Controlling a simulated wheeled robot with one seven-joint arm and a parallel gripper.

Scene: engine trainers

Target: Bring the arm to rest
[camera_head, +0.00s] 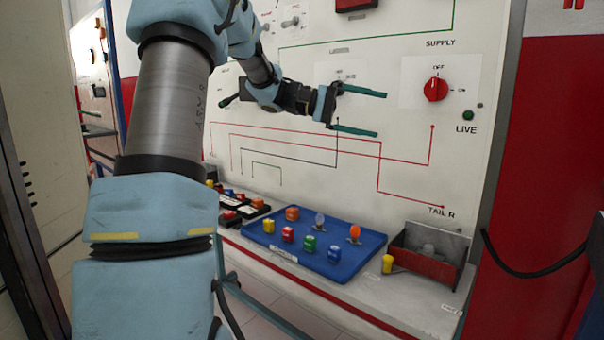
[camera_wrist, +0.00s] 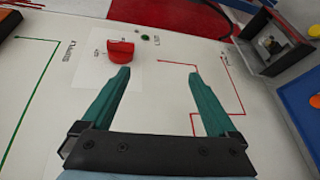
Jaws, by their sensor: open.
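My gripper (camera_head: 360,111) is open, with two teal fingers spread apart and nothing between them. It is in front of the white trainer panel (camera_head: 310,165), to the left of the red SUPPLY knob (camera_head: 436,89). In the wrist view my gripper (camera_wrist: 168,85) faces the panel, and the red knob (camera_wrist: 121,51) shows just beyond the left fingertip. The knob's pointer setting is too small to tell. My arm reaches from the left of the head view toward the panel.
A blue tray (camera_head: 371,250) with several coloured pieces lies on the bench below the panel. A grey and red bin (camera_head: 430,263) stands to its right, with a yellow piece (camera_head: 388,264) beside it. A black cable (camera_head: 530,274) hangs at the right. A green LIVE lamp (camera_head: 468,115) is on the panel.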

